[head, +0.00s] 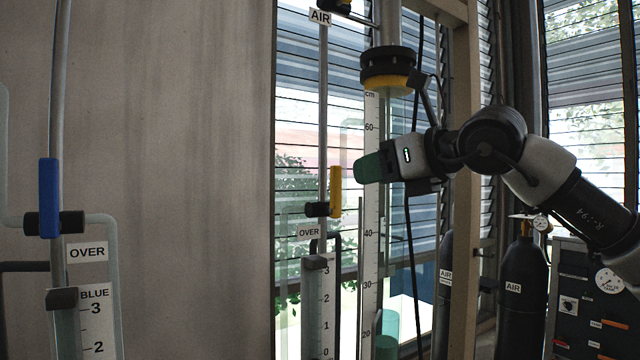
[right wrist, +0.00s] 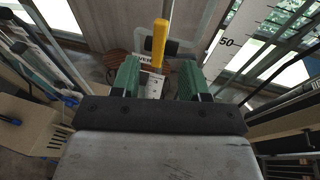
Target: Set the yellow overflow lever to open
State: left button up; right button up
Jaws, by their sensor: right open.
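The yellow overflow lever (head: 335,191) stands upright on a dark valve body (head: 317,209) beside a grey vertical pipe, above an OVER label (head: 308,231). My right gripper (head: 368,168) reaches in from the right, a little right of the lever, its green fingers pointing left. In the right wrist view, the lever (right wrist: 160,42) appears beyond the gap between the open green fingers (right wrist: 158,72), and nothing is held. The lever's lower end is partly hidden there. My left gripper is not in view.
A blue lever (head: 49,198) with its own OVER label (head: 87,252) is at the left. A tall centimetre scale (head: 370,215) and a wooden post (head: 465,230) stand close to my right gripper. Black AIR cylinders (head: 522,295) stand at the lower right.

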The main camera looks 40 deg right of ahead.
aim_at(339, 181)
jog(key=shift+r+p+x, duration=0.2)
jog(key=shift+p+x, duration=0.65)
jog(key=shift+x, duration=0.1)
jog(key=p+x, duration=0.1)
jog(key=x, duration=0.3)
jog(key=shift+w+f, duration=0.15)
jog(key=shift+w, duration=0.2)
jog(key=shift+f, duration=0.1)
jog(key=shift+x, duration=0.8)
jog(key=shift+s, duration=0.2)
jog(key=c, duration=0.5)
grip_shut()
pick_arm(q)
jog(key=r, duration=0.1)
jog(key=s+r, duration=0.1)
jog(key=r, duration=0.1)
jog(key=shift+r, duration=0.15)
